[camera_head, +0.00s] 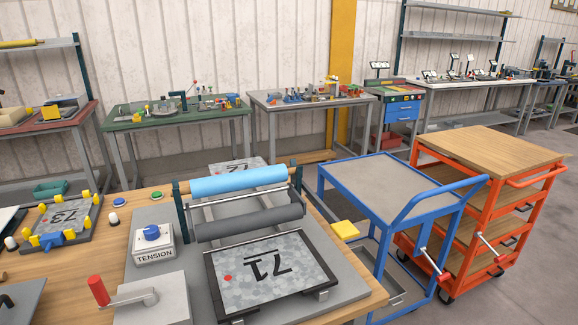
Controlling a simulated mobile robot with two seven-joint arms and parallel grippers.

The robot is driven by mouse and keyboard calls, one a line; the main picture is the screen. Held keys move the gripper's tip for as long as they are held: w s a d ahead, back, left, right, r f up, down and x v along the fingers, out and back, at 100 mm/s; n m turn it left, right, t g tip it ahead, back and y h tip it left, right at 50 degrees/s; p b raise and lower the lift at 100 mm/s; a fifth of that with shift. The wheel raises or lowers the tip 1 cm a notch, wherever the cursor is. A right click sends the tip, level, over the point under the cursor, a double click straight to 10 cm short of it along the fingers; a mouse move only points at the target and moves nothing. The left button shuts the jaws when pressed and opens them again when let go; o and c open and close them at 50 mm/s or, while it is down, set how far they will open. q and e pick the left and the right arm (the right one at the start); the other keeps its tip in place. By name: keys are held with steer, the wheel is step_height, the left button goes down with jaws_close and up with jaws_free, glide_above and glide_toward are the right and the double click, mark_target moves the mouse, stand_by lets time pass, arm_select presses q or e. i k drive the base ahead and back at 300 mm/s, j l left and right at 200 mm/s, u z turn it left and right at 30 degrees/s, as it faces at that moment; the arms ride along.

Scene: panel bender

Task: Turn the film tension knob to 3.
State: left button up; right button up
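The film tension knob (152,232) is a blue round knob on top of a white box labelled TENSION (154,246). The box stands on the grey base of a roller machine at the left. The scale marks and the knob's setting are too small to read. Neither of my grippers shows in the head view.
Right of the knob are a blue film roll (238,180), a dark grey roller (250,221) and a framed panel marked 71 (270,272). A red-handled crank (99,290) is in front. A blue cart (375,185) and an orange cart (490,155) stand right of the wooden table (352,290).

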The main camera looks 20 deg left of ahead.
mark_target(152, 232)
steer(key=u, duration=1.5)
steer(key=j+z, duration=0.1)
